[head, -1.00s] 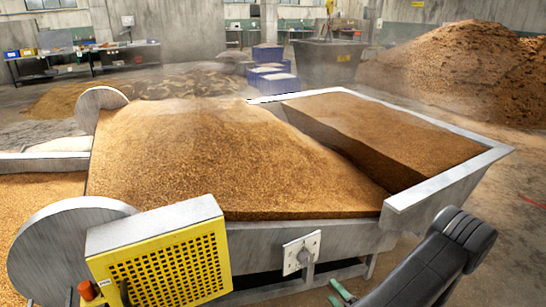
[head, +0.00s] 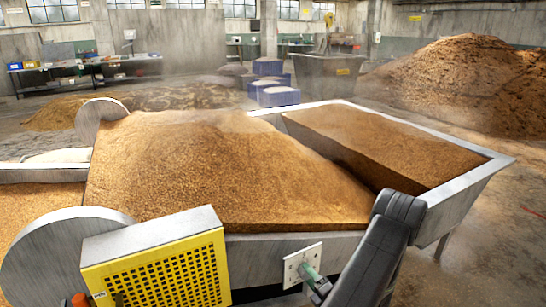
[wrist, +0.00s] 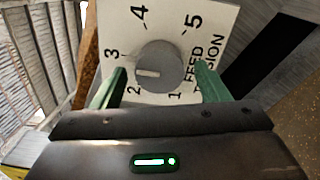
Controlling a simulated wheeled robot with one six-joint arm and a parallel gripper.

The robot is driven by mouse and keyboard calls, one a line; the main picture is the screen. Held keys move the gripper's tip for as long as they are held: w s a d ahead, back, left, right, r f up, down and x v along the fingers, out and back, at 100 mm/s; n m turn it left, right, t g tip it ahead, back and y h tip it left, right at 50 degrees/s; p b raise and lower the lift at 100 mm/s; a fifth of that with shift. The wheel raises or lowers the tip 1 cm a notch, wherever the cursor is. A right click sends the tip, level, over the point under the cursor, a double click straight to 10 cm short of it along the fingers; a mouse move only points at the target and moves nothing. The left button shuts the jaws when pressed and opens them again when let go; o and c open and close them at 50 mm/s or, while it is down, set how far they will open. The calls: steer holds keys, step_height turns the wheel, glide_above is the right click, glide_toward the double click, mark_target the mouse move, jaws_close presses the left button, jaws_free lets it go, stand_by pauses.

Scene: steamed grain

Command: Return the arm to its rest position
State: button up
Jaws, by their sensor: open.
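My gripper (head: 309,272) is in front of the white dial plate (head: 291,274) on the trough's front wall. In the wrist view my gripper (wrist: 161,72) is open, with one green finger on each side of the grey knob (wrist: 165,60). A gap shows between the fingers and the knob, though contact is hard to judge. The knob's white mark points left, between 2 and 3 on the numbered plate (wrist: 222,22). In the head view the knob is mostly hidden by my gripper. My dark arm reaches in from the lower right.
A yellow perforated guard (head: 160,272) stands just left of the dial. The metal trough (head: 470,180) holds heaped brown grain (head: 220,170). Open floor (head: 490,265) lies to the right. Blue bins (head: 278,97) and a large grain pile (head: 450,85) are farther back.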

steer(key=n+b, duration=0.2)
steer(key=n, duration=0.6)
steer(key=shift+f, duration=0.15)
steer(key=n+b, duration=0.1)
steer(key=n, duration=0.6)
steer(key=shift+d+b, duration=0.1)
steer(key=shift+b, duration=0.3)
